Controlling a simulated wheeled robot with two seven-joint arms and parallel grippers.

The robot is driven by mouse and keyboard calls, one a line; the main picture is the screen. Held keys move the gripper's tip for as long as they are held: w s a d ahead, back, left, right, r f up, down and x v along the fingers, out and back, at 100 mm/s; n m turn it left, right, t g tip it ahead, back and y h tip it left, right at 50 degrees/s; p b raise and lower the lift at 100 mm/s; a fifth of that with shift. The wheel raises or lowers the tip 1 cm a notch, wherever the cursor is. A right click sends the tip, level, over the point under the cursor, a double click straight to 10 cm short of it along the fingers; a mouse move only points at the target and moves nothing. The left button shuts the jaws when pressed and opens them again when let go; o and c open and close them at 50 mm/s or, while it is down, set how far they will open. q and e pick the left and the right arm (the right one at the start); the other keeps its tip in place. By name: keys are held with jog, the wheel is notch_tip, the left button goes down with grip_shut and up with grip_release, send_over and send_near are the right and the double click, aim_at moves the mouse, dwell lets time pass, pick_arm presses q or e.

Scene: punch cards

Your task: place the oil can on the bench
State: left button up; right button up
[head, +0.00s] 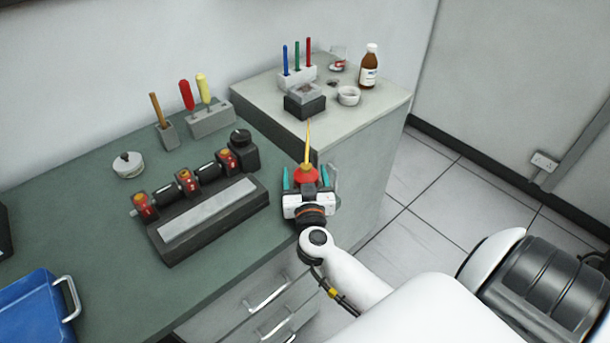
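The oil can (306,172), with a red top and a thin yellow spout pointing up, is between the teal fingers of my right gripper (306,178). The gripper appears shut on it, and its white body hides the can's lower part. Gripper and can show at the right edge of the green-topped bench (90,222), in front of the pale cabinet. I cannot tell their exact height. My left gripper is not in view.
A dark fixture with a metal plate (208,211) and red-and-black parts fills the bench's middle. Behind it are tool holders (211,119) and a white lidded pot (128,165). A blue bin (38,308) stands front left.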

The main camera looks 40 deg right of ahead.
jog(key=shift+s+r, duration=0.1)
jog(key=shift+r, duration=0.05)
jog(key=v, duration=1.2)
jog(key=shift+b, duration=0.3)
